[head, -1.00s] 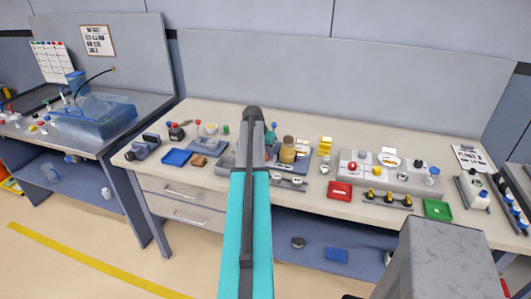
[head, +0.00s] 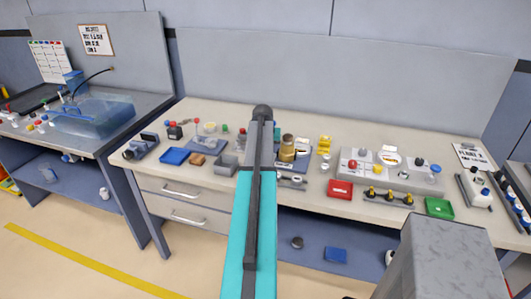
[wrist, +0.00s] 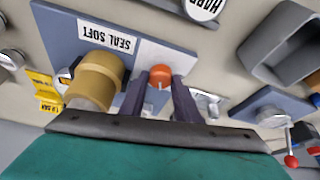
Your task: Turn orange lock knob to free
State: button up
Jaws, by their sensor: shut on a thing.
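The orange lock knob (wrist: 159,74) sits on a pale plate (wrist: 165,55) in the wrist view. In the head view my arm hides the knob and the fingertips.
A grey open box (wrist: 285,45) and a red-tipped lever (wrist: 290,160) lie to the right in the wrist view. In the head view, a red tray (head: 340,189), a green tray (head: 439,207) and a blue tray (head: 174,156) line the crowded bench. Its back strip is clear.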

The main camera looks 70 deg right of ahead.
jog(key=n, duration=0.2)
jog(key=n+t+y+b, duration=0.1)
jog(key=n, duration=0.1)
jog(key=n+t+b, duration=0.1)
jog(key=n, duration=0.1)
jog(key=shift+s+f+n+y, duration=0.15)
jog(key=shift+s+n+y, duration=0.15)
jog(key=shift+n, duration=0.1)
jog(key=n+b, duration=0.1)
jog(key=n, duration=0.1)
jog(key=n+t+y+b, duration=0.1)
jog(key=n, duration=0.1)
jog(key=shift+s+d+n+y, duration=0.1)
jog(key=shift+d+n+y, duration=0.1)
jog(key=shift+n+y, duration=0.1)
jog(key=shift+n+y+b, duration=0.3)
jog(key=shift+n+b, duration=0.05)
jog(key=shift+n, duration=0.65)
jog(key=shift+s, duration=0.1)
jog(key=o, duration=1)
jog(key=shift+o, duration=0.2)
jog(key=shift+r, duration=0.3)
